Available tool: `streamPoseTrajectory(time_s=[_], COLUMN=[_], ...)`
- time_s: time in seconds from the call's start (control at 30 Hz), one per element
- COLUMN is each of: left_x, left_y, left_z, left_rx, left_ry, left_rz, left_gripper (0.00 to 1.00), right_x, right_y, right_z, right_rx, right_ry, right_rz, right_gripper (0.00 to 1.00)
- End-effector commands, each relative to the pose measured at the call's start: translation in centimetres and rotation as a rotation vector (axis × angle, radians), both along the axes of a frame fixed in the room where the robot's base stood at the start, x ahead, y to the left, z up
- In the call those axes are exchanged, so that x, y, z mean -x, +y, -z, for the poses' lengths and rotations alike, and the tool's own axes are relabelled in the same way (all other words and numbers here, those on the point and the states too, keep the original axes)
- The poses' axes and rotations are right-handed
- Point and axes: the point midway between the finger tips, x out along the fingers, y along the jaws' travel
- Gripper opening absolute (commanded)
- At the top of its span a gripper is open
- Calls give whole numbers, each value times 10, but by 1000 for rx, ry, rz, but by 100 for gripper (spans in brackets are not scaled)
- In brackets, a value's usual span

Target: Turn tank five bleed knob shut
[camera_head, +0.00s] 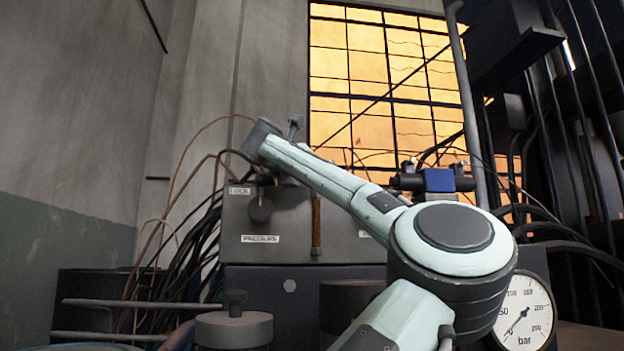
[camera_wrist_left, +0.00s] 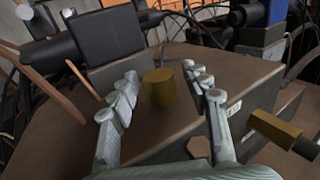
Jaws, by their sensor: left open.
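In the left wrist view, my left gripper (camera_wrist_left: 161,74) is open, its two pale jointed fingers spread apart. A short brass-coloured cylindrical knob (camera_wrist_left: 159,88) shows between the fingers, with a gap on each side. It stands on a dark brown-grey surface. I cannot tell how deep the knob sits between the fingers, and no tank number is readable on it. In the head view, a pale arm of mine crosses the middle towards the upper left; its far end is above a grey labelled panel (camera_head: 345,250), and the fingers cannot be made out there. My right gripper is not seen.
A brass handle (camera_wrist_left: 275,130) lies right of the fingers. The panel carries a dark round knob (camera_head: 261,211) and a vertical brass handle (camera_head: 316,226). A blue-bodied valve (camera_head: 438,180) stands behind. A gauge (camera_head: 523,312) is lower right. Cables (camera_head: 190,250) crowd the left side.

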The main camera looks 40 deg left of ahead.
Motion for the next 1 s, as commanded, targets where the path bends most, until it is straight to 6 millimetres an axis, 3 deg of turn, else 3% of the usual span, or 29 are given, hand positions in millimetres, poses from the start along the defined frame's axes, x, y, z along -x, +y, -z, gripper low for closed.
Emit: streamPoseTrajectory(time_s=[0.27, 0.7, 1.0], left_x=[15, 95, 110], left_y=[-6, -41, -48], left_z=[-1, -1, 0], left_rx=[-1, 0, 0], left_ry=[-3, -2, 0], left_rz=[-2, -1, 0], left_gripper=[47, 47, 47], right_x=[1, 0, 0], right_y=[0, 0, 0], right_z=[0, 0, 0], right_rx=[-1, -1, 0], right_ry=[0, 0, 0], right_rz=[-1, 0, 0], right_gripper=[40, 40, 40])
